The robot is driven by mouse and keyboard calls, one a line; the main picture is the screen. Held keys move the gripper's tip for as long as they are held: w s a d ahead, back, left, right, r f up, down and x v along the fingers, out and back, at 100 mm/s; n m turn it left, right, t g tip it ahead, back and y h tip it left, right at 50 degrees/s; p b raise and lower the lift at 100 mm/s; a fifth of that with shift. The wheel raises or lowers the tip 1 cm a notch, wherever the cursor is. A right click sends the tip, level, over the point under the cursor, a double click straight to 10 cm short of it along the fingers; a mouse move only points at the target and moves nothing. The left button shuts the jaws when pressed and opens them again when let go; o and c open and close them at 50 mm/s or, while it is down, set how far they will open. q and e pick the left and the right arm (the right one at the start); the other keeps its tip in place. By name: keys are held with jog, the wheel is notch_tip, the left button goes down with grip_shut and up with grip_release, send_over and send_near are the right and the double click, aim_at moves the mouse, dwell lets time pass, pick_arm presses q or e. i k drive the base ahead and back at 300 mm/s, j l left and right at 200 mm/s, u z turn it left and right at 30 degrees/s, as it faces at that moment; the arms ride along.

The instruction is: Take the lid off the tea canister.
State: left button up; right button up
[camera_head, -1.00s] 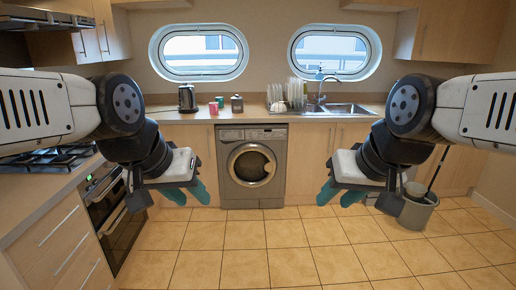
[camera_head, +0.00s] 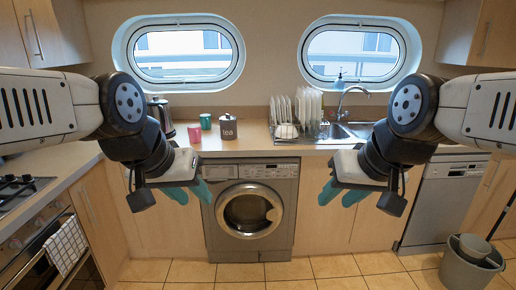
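The tea canister (camera_head: 228,130) is a dark grey pot marked "TEA". It stands upright on the far counter, above the washing machine. Its lid (camera_head: 228,116) sits on top, with what looks like a small knob. My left gripper (camera_head: 188,193) hangs in front of the counter, left of the canister and nearer to me. Its teal fingers are apart and nothing shows between them. My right gripper (camera_head: 342,193) hangs at a similar height to the right, its teal fingers also apart and empty. Neither gripper touches the canister.
A pink cup (camera_head: 194,133), a teal cup (camera_head: 206,121) and a kettle (camera_head: 161,117) stand left of the canister. A dish rack (camera_head: 301,117) with plates and the sink (camera_head: 350,131) are to its right. A grey bucket (camera_head: 471,263) stands on the floor at right.

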aim_at(228, 118)
jog(key=i, duration=2.05)
jog(key=i+u, duration=0.2)
jog(key=i, duration=0.3)
